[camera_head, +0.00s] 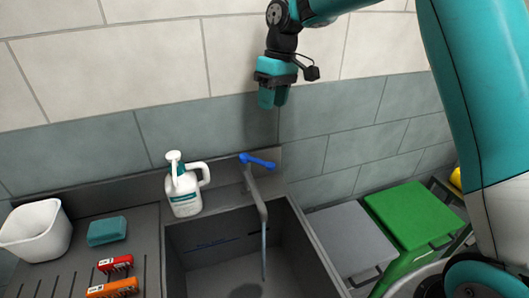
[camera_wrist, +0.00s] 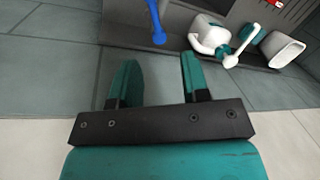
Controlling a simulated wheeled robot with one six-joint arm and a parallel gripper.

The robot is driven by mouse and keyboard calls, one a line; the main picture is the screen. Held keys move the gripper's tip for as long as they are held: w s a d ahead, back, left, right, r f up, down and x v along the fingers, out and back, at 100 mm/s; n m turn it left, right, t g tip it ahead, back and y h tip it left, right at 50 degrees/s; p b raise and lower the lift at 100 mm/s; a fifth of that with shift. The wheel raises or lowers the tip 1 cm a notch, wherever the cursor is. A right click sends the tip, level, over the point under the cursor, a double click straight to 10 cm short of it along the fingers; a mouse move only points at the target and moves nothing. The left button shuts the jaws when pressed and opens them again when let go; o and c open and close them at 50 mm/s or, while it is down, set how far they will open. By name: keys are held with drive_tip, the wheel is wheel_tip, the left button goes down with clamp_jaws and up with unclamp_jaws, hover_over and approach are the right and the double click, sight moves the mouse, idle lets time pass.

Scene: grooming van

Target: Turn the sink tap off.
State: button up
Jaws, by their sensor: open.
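The sink tap (camera_head: 256,195) stands at the back edge of the dark sink (camera_head: 174,262), with a grey spout reaching forward over the basin. A thin grey streak (camera_head: 263,255) hangs from the spout end, which looks like running water. In the wrist view the blue lever (camera_wrist: 156,22) shows ahead of the fingers, at the top. My gripper (camera_head: 272,98) is open and empty, above the lever near the tiled wall, not touching it. Its two teal fingers also show in the wrist view (camera_wrist: 158,65).
A white pump bottle (camera_head: 184,194) stands just left of the tap. Further left are a white tub (camera_head: 36,231), a teal sponge (camera_head: 107,231), and red (camera_head: 115,263) and orange (camera_head: 112,287) items. The wall (camera_head: 190,130) is close behind.

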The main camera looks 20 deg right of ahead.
drive_tip(key=w, duration=0.1)
drive_tip(key=p, duration=0.5)
approach(256, 161)
drive_tip(key=f, duration=0.2)
drive_tip(key=s+f, duration=0.1)
drive_tip(key=f, duration=0.2)
drive_tip(key=s+f, duration=0.1)
drive_tip(key=f, duration=0.2)
drive_tip(key=shift+s+d+f, duration=0.15)
drive_tip(key=shift+s+f, duration=0.05)
